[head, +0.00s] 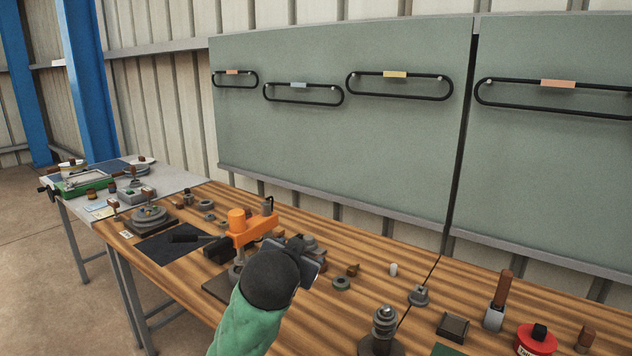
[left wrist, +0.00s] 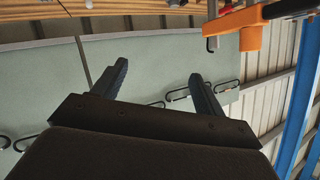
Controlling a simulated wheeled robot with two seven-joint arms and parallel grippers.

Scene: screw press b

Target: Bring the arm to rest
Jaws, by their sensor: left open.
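My left arm comes up from the bottom of the head view, with a green sleeve and a dark wrist. My left gripper (head: 306,264) is just beyond the wrist and partly hidden by it, close to the orange screw press (head: 241,228) on its right side. In the left wrist view my left gripper (left wrist: 158,78) has its two dark fingers well apart with nothing between them. The orange press (left wrist: 250,22) also shows there at the upper right, apart from the fingers. My right gripper is not in view.
The wooden workbench (head: 175,284) holds several small metal parts around my arm. A stacked metal piece (head: 384,326), a brown-handled tool (head: 498,300) and a red tin (head: 536,340) stand at right. A dark mat (head: 168,246) lies left. A grey-green board (head: 340,130) stands behind.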

